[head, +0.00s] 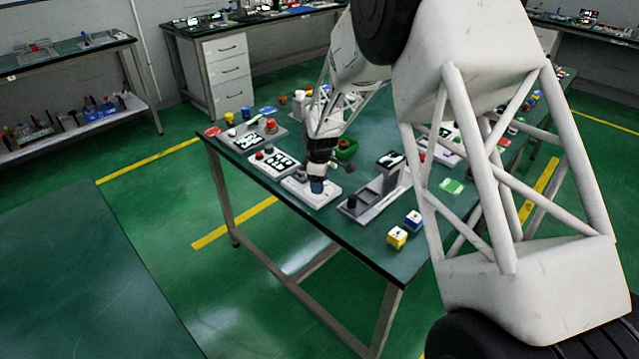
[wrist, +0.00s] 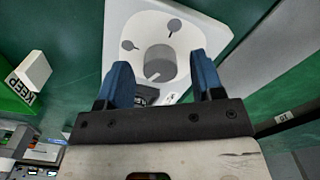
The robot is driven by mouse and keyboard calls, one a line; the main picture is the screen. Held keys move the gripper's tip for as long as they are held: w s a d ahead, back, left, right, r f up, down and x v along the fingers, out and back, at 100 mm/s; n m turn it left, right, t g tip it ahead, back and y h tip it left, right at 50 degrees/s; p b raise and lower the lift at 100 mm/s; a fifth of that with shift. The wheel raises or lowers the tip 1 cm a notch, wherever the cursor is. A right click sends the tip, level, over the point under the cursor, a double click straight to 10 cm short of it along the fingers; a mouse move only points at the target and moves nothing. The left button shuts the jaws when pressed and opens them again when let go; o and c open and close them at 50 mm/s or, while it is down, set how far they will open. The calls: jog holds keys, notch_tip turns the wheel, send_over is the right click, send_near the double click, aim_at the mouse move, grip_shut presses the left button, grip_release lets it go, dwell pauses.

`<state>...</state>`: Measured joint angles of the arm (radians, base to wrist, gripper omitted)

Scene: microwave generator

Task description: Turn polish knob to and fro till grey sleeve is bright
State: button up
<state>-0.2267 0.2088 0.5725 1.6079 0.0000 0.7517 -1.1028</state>
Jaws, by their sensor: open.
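I cannot make out a grey sleeve for certain in either view.
Right of the panel stands a grey-and-white device (head: 372,200) with a raised dark screen. Yellow (head: 397,237) and blue (head: 413,219) cubes lie near the front edge. Left is another panel (head: 272,164) with a red knob. A white KEEP block (wrist: 30,70) lies left in the wrist view.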

jog(key=shift+f, duration=0.3)
jog(key=shift+c, duration=0.2)
jog(key=c, duration=0.9)
jog(key=shift+m, duration=0.4)
jog(key=m, duration=1.2)
jog(key=shift+s, duration=0.1)
